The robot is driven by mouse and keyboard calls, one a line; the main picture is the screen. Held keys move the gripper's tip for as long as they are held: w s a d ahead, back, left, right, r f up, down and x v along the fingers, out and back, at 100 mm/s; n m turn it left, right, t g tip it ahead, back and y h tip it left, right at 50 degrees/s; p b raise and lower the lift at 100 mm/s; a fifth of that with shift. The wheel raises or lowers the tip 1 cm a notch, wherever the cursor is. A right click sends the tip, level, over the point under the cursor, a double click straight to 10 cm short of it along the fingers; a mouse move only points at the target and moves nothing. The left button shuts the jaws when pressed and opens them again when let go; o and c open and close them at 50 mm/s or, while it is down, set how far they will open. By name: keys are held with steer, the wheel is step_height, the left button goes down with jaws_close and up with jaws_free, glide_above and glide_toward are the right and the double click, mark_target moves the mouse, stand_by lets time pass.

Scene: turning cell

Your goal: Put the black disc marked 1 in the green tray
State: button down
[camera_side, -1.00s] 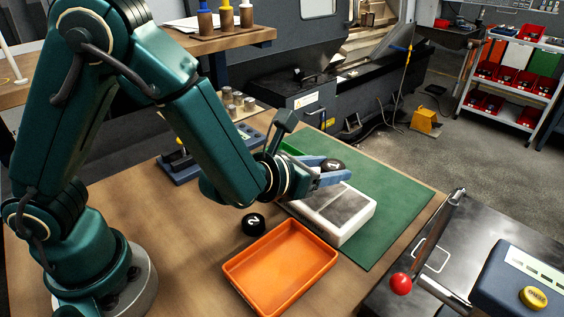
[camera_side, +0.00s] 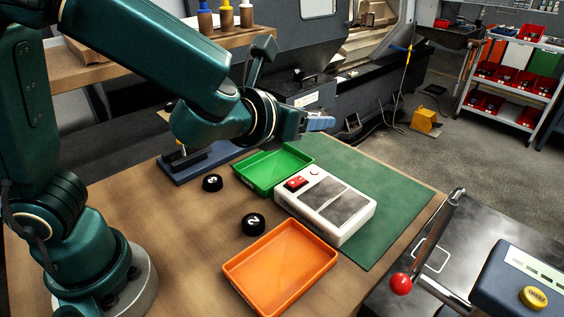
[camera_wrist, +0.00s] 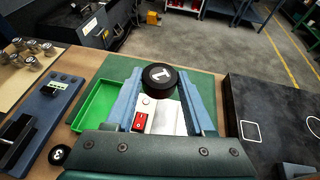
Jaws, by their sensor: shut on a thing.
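My gripper (camera_side: 318,122) is shut on the black disc marked 1 (camera_wrist: 160,76), which shows between the two blue fingers in the wrist view. In the side view the disc is hidden by the gripper. The gripper is raised well above the table, beyond the green tray (camera_side: 304,158) in that view. The green tray is empty and lies on the table; it also shows at the left of the wrist view (camera_wrist: 64,141). I cannot tell the exact height of the disc over the table.
A white device with a red switch (camera_side: 343,232) stands beside the green tray, on the green mat (camera_side: 395,200). Discs marked 2 (camera_side: 253,224) and 3 (camera_side: 212,183) lie on the table. An empty orange tray (camera_side: 232,270) is nearer the front. A blue fixture (camera_side: 185,178) stands left of the green tray.

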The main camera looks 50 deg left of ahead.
steer(key=s+a+n+g+y, duration=0.2)
steer(key=s+a+n+y, duration=0.25)
steer(key=s+a, duration=0.4)
steer(key=s+f+n+g+y, duration=0.7)
steer(key=s+n+g, duration=0.1)
steer(key=s+n, duration=0.1)
steer(key=s+d+f+n+g+h, duration=0.2)
steer(key=s+d+n+g+h, duration=0.25)
steer(key=n+g, duration=0.4)
steer(key=s+d+f+n+g+h, duration=0.25)
steer(key=n+g+h, duration=0.25)
steer(key=n+g, duration=0.35)
steer(key=w+d+r+n+t+h, duration=0.2)
steer(key=w+n+t+h, duration=0.3)
steer(key=n+h, duration=0.35)
steer(key=w+d+r+n+t+h, duration=0.2)
steer(key=w+d+n+t+h, duration=0.15)
steer(key=w+n+h, duration=0.4)
steer(key=w+a+r+n+t+h, duration=0.1)
steer(key=w+a+r+n+t, duration=0.1)
steer(key=w+a+n+t, duration=0.5)
steer(key=a+f+n+t+y, duration=0.2)
steer(key=a+n+t+y, duration=0.7)
steer(key=a, duration=1.1)
steer(key=n+t+h, duration=0.1)
steer(key=n+h, duration=0.1)
glide_above(268, 171)
step_height(268, 171, down, 6)
steer(key=shift+f, duration=2.3)
